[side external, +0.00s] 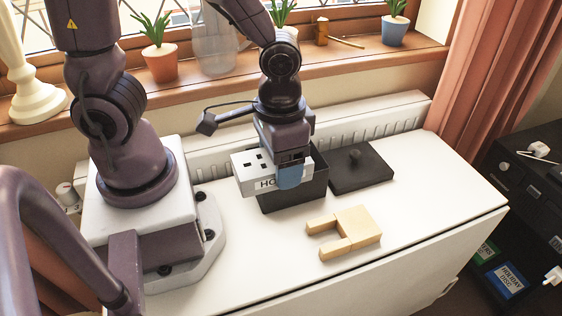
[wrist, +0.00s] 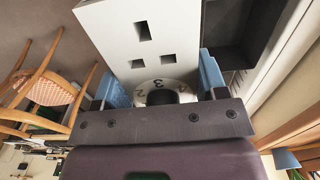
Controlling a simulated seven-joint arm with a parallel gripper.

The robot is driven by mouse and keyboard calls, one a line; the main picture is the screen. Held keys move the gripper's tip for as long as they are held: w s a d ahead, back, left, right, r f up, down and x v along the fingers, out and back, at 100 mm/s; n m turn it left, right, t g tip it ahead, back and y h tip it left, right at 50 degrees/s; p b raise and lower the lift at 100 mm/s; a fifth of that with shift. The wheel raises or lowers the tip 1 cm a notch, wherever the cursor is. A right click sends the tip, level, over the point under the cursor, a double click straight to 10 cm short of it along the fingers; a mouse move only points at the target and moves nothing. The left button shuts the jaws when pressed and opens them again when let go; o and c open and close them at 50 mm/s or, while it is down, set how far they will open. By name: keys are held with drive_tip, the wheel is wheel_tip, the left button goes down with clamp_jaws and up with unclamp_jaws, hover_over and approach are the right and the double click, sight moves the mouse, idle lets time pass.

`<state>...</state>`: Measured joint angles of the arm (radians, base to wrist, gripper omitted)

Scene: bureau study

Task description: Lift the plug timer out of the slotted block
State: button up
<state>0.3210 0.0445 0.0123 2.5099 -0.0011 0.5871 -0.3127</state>
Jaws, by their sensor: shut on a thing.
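The plug timer (side external: 251,163) is a white box with socket holes and dark lettering on its side. In the wrist view the plug timer (wrist: 143,32) shows three socket slots and a numbered dial. My gripper (side external: 289,176) is shut on it, with blue fingertips on either side in the wrist view (wrist: 160,85). The timer appears held up at the black open box, overlapping its near left part; its underside is hidden. A pale wooden slotted block (side external: 361,226) with two prongs lies on the white top to the right, its slot empty and apart from the timer.
The black open box (side external: 291,196) stands on the white top (side external: 440,190) below my gripper. It also shows in the wrist view (wrist: 231,30). A flat black lid with a knob (side external: 361,173) lies right of it. Potted plants line the sill behind. The right of the top is clear.

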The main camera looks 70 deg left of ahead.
drive_tip(key=shift+r, duration=0.65)
drive_tip(key=shift+r, duration=0.2)
drive_tip(key=shift+r, duration=1.65)
